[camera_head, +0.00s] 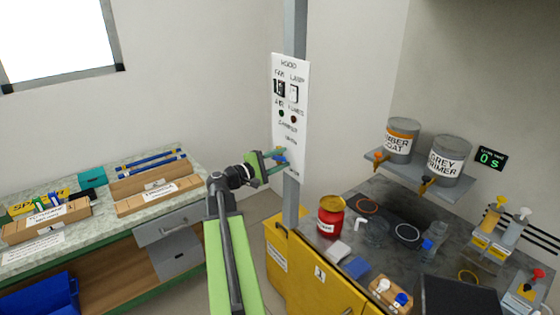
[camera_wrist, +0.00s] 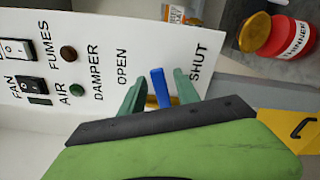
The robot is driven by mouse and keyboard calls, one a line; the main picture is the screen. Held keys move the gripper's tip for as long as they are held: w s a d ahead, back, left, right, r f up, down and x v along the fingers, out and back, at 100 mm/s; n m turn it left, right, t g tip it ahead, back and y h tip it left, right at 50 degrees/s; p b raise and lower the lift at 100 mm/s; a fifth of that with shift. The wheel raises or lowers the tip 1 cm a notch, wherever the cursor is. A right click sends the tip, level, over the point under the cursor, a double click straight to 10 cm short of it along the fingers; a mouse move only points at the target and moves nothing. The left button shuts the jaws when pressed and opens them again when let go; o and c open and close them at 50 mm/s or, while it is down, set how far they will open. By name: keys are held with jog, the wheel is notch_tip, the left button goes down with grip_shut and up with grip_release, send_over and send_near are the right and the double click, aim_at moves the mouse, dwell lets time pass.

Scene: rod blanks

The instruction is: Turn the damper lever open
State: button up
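The blue damper lever (camera_wrist: 161,88) is on the white hood panel (camera_wrist: 60,62), and its blue also shows in the head view (camera_head: 281,152). In the wrist view, the panel appears turned sideways, with the lever between the words OPEN and SHUT. My gripper (camera_wrist: 158,92) is open, with one teal finger on each side of the lever. The lever looks nearer the SHUT-side finger; I cannot tell whether they touch. In the head view, my gripper (camera_head: 275,163) is at the panel's lower part. The lever's base is partly hidden behind my gripper.
The panel hangs on a grey post (camera_head: 291,210). Its fan switch (camera_head: 279,88) and lamp switch (camera_head: 293,93) are above the lever. A red thinner tin (camera_head: 331,219) stands on the dark bench at right. A workbench (camera_head: 110,170) with rod trays is at left.

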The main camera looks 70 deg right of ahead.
grip_shut()
dwell(1.2)
